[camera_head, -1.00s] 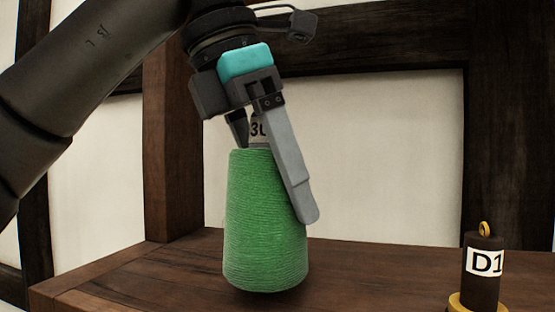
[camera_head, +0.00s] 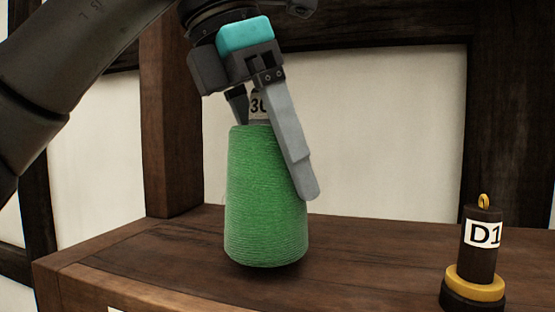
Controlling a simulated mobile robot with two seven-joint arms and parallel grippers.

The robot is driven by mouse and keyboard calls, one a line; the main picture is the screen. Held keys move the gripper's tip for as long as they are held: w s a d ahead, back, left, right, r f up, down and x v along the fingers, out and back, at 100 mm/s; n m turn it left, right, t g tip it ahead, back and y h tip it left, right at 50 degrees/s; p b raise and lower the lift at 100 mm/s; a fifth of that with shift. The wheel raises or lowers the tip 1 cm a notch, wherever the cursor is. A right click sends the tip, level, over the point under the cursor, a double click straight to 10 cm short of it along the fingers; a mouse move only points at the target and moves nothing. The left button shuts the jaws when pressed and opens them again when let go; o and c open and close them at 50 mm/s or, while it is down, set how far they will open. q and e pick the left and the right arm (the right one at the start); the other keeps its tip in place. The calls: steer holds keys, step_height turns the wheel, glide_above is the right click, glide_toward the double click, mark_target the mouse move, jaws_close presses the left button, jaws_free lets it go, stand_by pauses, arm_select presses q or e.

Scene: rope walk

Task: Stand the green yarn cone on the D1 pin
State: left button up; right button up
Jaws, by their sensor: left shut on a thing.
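The green yarn cone (camera_head: 265,205) stands upright over the wooden shelf top, left of the middle of the view. A white label reading about "30" shows at its narrow top. My left gripper (camera_head: 275,158) comes down from above and is shut on the cone's upper part, one grey finger along its right side and the other mostly hidden behind it. A dark shadow lies under the cone; I cannot tell whether its base touches the wood. The D1 pin (camera_head: 482,248), a dark post with a white D1 label, stands well to the right, with nothing on it. My right gripper is not in view.
The D1 pin has a yellow collar (camera_head: 474,284), a dark base and a yellow loop on top. The shelf top (camera_head: 370,255) between cone and pin is clear. A dark wooden post (camera_head: 172,130) rises behind the cone's left, with a pale wall behind.

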mark_target(251, 105)
arm_select(q)
steer(key=shift+f+b, duration=0.5)
steer(key=shift+f, duration=0.15)
stand_by(0.4)
steer(key=o, duration=1.3)
steer(key=shift+c, duration=0.2)
steer(key=shift+p+v, duration=0.6)
steer(key=shift+v, duration=4.95)
